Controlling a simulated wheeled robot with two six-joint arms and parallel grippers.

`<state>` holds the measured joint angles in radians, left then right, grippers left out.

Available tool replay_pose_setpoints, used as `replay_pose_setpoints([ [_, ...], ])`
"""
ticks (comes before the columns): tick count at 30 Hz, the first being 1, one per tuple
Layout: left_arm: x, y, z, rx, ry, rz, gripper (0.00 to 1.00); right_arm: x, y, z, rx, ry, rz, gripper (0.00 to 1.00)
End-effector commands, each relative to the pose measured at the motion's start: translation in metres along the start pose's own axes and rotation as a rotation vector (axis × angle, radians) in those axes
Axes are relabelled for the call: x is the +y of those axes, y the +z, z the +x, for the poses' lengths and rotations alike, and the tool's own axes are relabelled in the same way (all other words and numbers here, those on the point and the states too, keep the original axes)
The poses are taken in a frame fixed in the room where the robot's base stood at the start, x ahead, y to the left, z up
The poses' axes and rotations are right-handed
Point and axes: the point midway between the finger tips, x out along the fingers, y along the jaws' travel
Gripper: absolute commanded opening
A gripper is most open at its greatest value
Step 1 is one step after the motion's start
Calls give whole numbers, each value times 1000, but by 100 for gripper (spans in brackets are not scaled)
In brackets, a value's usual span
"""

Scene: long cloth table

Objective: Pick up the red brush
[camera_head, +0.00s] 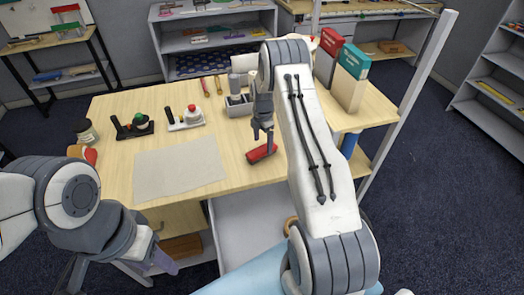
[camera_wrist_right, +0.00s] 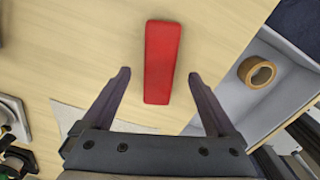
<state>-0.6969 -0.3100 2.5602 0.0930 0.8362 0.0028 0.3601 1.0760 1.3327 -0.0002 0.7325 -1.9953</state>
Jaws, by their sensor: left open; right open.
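The red brush (camera_head: 261,153) lies on the wooden table near its front edge, right of the pale cloth in the head view. In the right wrist view the red brush (camera_wrist_right: 160,62) is a long red block, lying lengthwise between and ahead of the fingers. My right gripper (camera_head: 263,134) is open and points down just above the brush; its two fingers (camera_wrist_right: 157,85) stand apart on either side of the brush's near end, with gaps. My left gripper (camera_head: 155,262) is low at the left, off the table's front, empty as far as shown.
A pale cloth (camera_head: 180,168) lies on the table (camera_head: 110,105). Black and white stamp-like items (camera_head: 185,118) stand behind it. A grey organizer (camera_head: 238,106) and books (camera_head: 348,78) stand further back. A tape roll (camera_wrist_right: 256,72) lies in an open drawer (camera_wrist_right: 240,100).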

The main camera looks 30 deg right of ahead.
Motion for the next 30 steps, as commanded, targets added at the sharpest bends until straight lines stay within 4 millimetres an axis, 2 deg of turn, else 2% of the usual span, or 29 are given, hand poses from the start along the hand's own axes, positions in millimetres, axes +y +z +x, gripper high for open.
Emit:
replay_pose_setpoints([
  [3,1,-1,-18,0,0,0,50,-1,-3,13,2,-5,0,92],
  [9,2,-2,-27,0,0,3,50,0,-4,39,1,-1,1,92],
  [18,2,-1,-26,0,0,3,50,1,-4,45,0,0,1,92],
  [20,2,-1,-26,0,0,3,50,1,-4,45,0,0,1,73],
  [24,2,-1,-26,0,0,3,50,1,-4,44,0,0,1,20],
  [26,2,-1,-26,0,0,3,50,1,-4,44,0,0,1,0],
  [30,2,-1,-26,0,0,3,50,1,-3,44,0,1,1,0],
])
